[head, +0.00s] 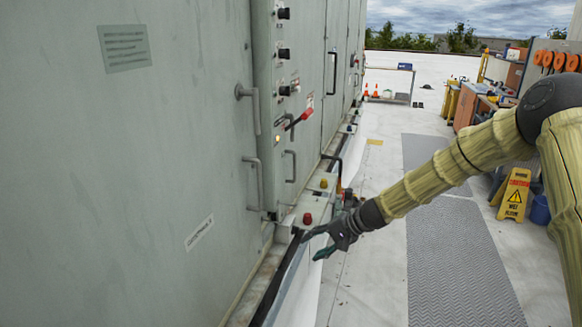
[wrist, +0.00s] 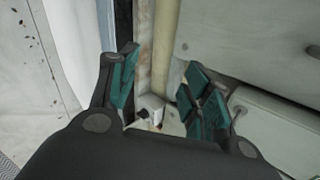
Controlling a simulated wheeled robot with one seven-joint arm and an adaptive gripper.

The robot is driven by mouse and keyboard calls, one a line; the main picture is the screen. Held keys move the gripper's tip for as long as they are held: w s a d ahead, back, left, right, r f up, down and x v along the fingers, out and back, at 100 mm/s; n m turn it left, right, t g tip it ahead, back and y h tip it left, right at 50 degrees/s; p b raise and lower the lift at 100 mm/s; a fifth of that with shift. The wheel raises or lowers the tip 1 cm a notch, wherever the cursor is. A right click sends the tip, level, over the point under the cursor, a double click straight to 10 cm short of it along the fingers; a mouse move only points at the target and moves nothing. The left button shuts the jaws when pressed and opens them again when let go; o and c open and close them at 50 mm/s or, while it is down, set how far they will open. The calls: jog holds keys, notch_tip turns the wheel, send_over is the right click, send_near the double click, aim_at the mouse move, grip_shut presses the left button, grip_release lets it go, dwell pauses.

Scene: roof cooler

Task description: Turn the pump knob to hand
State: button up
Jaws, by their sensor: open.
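Three black knobs sit in a column on the grey-green control panel in the head view: a top knob (head: 284,13), a middle knob (head: 284,54) and a lower knob (head: 285,90). Their labels are too small to read, so I cannot tell which is the pump knob. My gripper (head: 312,246) is open and empty, well below the knobs, close to the ledge at the cabinet's foot. In the wrist view, the spread green-padded fingers of my gripper (wrist: 158,92) have nothing between them; no panel knob is recognisable there.
A red-handled switch (head: 303,117) and a door handle (head: 290,166) stick out below the knobs. A red button (head: 307,218) and a yellow button (head: 323,183) top boxes along the ledge. A yellow wet-floor sign (head: 514,195) stands right; the grey walkway (head: 455,260) is clear.

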jog(key=w+r+t+y+p, duration=0.15)
jog(key=w+r, duration=0.35)
jog(key=r, duration=0.7)
jog(key=w+r+y, duration=0.3)
jog(key=w+r, duration=0.1)
jog(key=r, duration=0.9)
jog(key=n+t+y+p, duration=0.1)
jog(key=n+y+p, duration=0.1)
jog(key=y, duration=0.2)
send_near(285, 91)
jog(key=p+x, duration=0.4)
jog(key=x, duration=0.4)
jog(key=shift+w+a, duration=0.15)
jog(key=shift+w, duration=0.15)
jog(key=shift+f, duration=0.15)
jog(key=c, duration=1)
jog(key=shift+c, duration=0.2)
